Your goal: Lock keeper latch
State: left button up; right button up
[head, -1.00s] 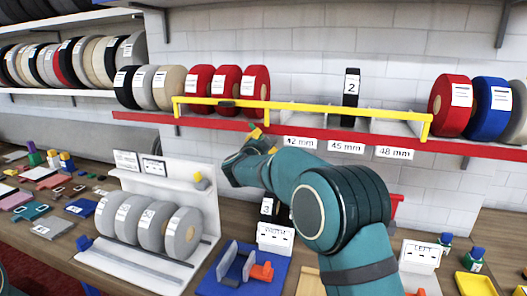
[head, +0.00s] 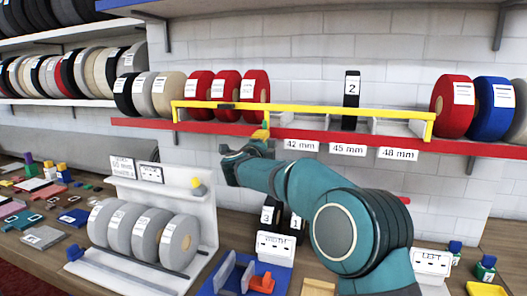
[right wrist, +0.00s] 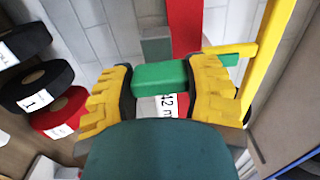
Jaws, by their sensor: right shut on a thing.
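My right gripper (head: 262,133) is at the red shelf edge, just below the bar. In the right wrist view its yellow fingers (right wrist: 162,85) are shut on a green block (right wrist: 160,77). The yellow bar (right wrist: 264,45) shows to the right there. Whether the green block is the latch's own part I cannot tell. My left gripper is not in view.
Red rolls (head: 228,88) stand on the shelf behind the bar; a black roll marked 2 (head: 351,92) stands farther right. Size labels (head: 302,146) hang under the edge. Below are a white rack with grey rolls (head: 178,238) and a blue holder (head: 222,290).

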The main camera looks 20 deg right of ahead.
dwell(0.4)
jog(key=o, duration=1.2)
jog(key=v, duration=1.2)
jog(key=shift+f, duration=0.1)
